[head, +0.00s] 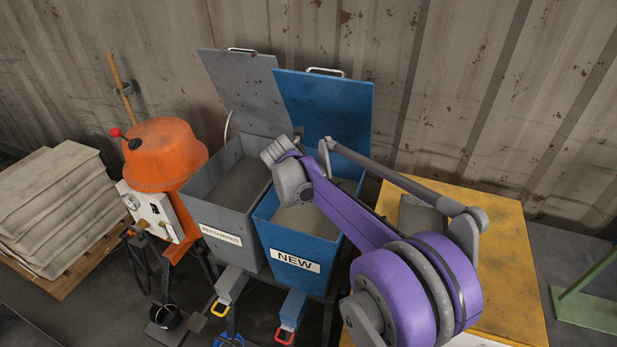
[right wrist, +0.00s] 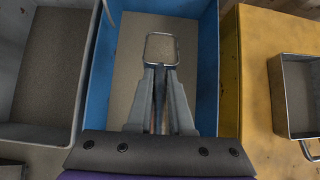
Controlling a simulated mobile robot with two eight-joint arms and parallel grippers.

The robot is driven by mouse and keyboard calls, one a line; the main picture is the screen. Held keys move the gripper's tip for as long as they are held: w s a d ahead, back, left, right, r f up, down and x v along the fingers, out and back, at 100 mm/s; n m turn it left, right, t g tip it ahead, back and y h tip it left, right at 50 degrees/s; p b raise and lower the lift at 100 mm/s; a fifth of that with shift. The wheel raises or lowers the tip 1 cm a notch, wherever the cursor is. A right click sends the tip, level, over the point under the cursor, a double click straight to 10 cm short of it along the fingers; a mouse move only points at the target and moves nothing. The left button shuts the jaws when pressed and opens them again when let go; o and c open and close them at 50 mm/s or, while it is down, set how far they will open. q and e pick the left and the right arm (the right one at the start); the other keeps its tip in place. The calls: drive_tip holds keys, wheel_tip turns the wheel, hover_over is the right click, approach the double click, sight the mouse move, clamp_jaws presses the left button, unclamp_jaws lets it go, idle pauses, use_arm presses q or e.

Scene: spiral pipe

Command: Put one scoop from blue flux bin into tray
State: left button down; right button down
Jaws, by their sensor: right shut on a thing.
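The blue bin (head: 263,229), labelled NEW, stands open in the head view and holds grey-brown granular flux (head: 305,218). My right arm reaches over it, and my fingertips are hidden there. In the right wrist view my right gripper (right wrist: 161,72) is shut on a small square scoop (right wrist: 177,49) above the flux inside the blue bin (right wrist: 207,65). The scoop's inside looks the same grey-brown as the flux; I cannot tell how full it is. A grey tray (head: 421,216) lies on the yellow table; it also shows in the right wrist view (right wrist: 283,88). My left gripper is out of view.
A grey bin (head: 222,191), labelled RECOVERED, stands directly left of the blue bin. Both lids (head: 322,105) are raised behind. An orange machine (head: 165,155) stands farther left. The yellow table (head: 512,270) is right of the blue bin. A corrugated wall closes the back.

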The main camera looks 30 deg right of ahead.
drive_tip(key=shift+s+a+r, duration=0.1)
drive_tip(key=shift+a+r, duration=0.15)
drive_tip(key=shift+r, duration=0.4)
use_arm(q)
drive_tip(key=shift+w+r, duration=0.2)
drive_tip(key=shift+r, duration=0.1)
use_arm(e)
drive_tip(key=shift+f, duration=0.1)
drive_tip(key=shift+s+a+f+t+h+b, duration=0.2)
drive_tip(key=shift+f+t+h+b, duration=0.1)
drive_tip(key=shift+f, duration=0.1)
drive_tip(key=shift+s+a+f+t+h+b, duration=0.3)
drive_tip(key=shift+t+h+b, duration=0.1)
drive_tip(key=shift+h+b, duration=0.15)
drive_tip(key=shift+s+a+f+t+h+b, duration=0.15)
drive_tip(key=shift+s+a+t+h+b, duration=0.1)
drive_tip(key=shift+t+h+b, duration=0.25)
drive_tip(key=shift+a+f+t+h, duration=0.1)
drive_tip(key=shift+t+h, duration=0.3)
drive_tip(key=shift+h, duration=0.25)
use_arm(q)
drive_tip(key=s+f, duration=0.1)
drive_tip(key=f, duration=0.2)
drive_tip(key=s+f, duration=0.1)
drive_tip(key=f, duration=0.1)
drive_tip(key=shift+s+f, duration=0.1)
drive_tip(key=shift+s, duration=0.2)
use_arm(e)
drive_tip(key=shift+s, duration=0.1)
